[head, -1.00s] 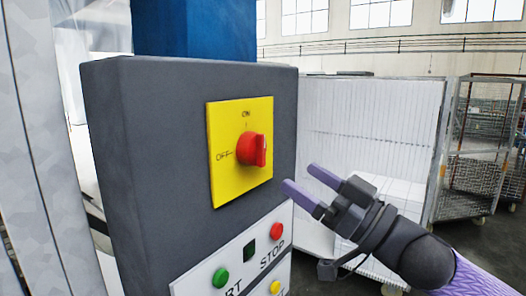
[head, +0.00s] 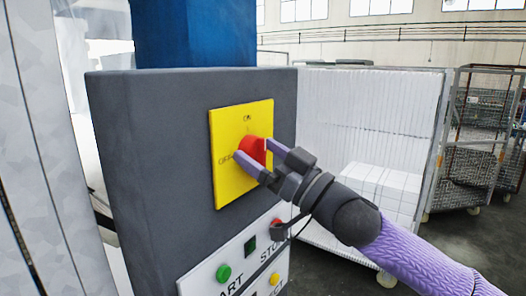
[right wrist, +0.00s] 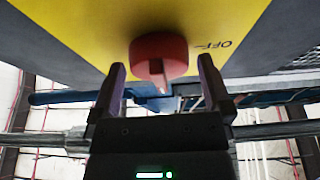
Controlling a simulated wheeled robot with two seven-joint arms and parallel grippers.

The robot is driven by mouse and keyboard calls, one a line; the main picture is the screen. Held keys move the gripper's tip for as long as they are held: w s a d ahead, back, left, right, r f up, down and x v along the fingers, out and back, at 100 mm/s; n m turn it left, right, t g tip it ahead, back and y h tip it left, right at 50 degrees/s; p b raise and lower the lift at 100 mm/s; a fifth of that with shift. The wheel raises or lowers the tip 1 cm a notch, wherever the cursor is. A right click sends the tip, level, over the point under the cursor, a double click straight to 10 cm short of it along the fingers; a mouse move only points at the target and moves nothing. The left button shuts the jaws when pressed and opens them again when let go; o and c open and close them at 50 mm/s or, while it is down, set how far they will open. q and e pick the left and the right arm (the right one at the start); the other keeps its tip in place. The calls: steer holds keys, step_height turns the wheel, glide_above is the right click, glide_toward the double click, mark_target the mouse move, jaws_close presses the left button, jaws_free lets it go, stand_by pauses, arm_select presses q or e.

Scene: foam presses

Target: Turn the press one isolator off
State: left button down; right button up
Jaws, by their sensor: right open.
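The isolator is a red rotary knob (head: 249,148) on a yellow plate (head: 228,187) marked ON at the top and OFF at the left, on the dark grey cabinet (head: 150,160). Its raised grip bar looks upright, in line with ON. My right gripper (head: 253,150) is open in front of the knob and partly hides it. In the right wrist view the knob (right wrist: 160,55) lies between the two finger lines, with gaps on both sides. The OFF mark shows upside down to its right. My left gripper is out of view.
Wire cage trolleys (head: 475,140) stand at the right.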

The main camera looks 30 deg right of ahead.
steer(key=c, duration=1.1)
steer(key=shift+n+g+y, duration=0.3)
steer(key=shift+n+y, duration=0.1)
steer(key=shift+n, duration=0.1)
steer(key=n+g+y, duration=0.1)
steer(key=n+y, duration=0.1)
steer(key=n, duration=0.3)
steer(key=shift+p, duration=0.4)
steer(key=n+g, duration=0.1)
steer(key=n, duration=0.1)
steer(key=n+g+y+p, duration=0.1)
steer(key=n, duration=0.2)
steer(key=shift+d+r+y, duration=0.1)
steer(key=shift+y, duration=0.2)
steer(key=n+g+p, duration=0.1)
steer(key=n, duration=0.2)
steer(key=n+g+p, duration=0.2)
steer(key=n, duration=0.2)
steer(key=shift+y, duration=0.4)
steer(key=shift+n+g+h+p, duration=0.2)
steer(key=shift+n+g+p, duration=0.3)
steer(key=shift+n, duration=0.6)
steer(key=shift+n+g+h+p, duration=0.25)
steer(key=shift+n+p, duration=0.4)
steer(key=shift+n, duration=0.45)
